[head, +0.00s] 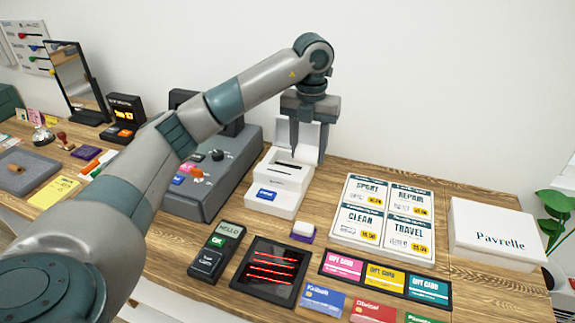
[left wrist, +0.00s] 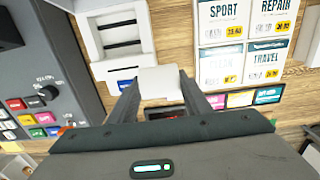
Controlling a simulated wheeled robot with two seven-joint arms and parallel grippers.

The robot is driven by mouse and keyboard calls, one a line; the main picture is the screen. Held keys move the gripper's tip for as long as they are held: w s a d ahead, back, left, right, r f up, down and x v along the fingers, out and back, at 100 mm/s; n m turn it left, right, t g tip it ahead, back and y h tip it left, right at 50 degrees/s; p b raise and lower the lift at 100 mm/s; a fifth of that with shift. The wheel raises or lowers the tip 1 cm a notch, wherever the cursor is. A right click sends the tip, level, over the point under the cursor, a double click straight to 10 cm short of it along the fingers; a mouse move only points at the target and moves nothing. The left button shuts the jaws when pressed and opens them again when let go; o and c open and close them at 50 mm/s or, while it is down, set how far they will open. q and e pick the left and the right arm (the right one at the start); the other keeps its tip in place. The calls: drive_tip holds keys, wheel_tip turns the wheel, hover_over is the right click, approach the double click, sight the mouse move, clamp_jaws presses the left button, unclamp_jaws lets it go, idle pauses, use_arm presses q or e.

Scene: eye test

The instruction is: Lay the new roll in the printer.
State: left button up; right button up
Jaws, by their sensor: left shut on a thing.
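The white printer (head: 275,199) stands behind the middle of the counter, with dark slots in its top and a blue label on its front. It also shows at the upper left of the left wrist view (left wrist: 92,38). My left gripper (head: 308,155) points down by the printer's back right and is shut on the white roll (left wrist: 160,82). The roll spans the gap between the fingers; its round shape cannot be made out. In the head view the fingers partly hide it. I cannot tell whether it touches the printer. My right gripper is not in view.
A grey register (head: 205,185) stands close left of the printer. A price sheet (head: 383,218) lies to the right, with a white box (head: 495,232) beyond.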

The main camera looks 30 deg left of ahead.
use_arm(q)
drive_tip(key=w+a+f+p, duration=0.1)
drive_tip(key=a+f, duration=0.1)
drive_tip(key=a, duration=0.1)
drive_tip(key=w+a+f+p, duration=0.1)
drive_tip(key=w+a+f, duration=0.1)
drive_tip(key=a, duration=0.1)
drive_tip(key=w+a+f+p, duration=0.1)
drive_tip(key=w+a+f, duration=0.1)
drive_tip(key=a, duration=0.1)
drive_tip(key=shift+a+f+p, duration=0.1)
drive_tip(key=shift+p, duration=0.3)
drive_tip(key=shift+w+a+f, duration=0.2)
drive_tip(key=shift+a+f, duration=0.05)
drive_tip(key=shift+f, duration=0.1)
wheel_tip(320, 180, down, 3)
drive_tip(key=shift+r+p, duration=0.15)
drive_tip(key=shift+p, duration=0.9)
drive_tip(key=shift+f, duration=0.55)
drive_tip(key=shift+f, duration=0.15)
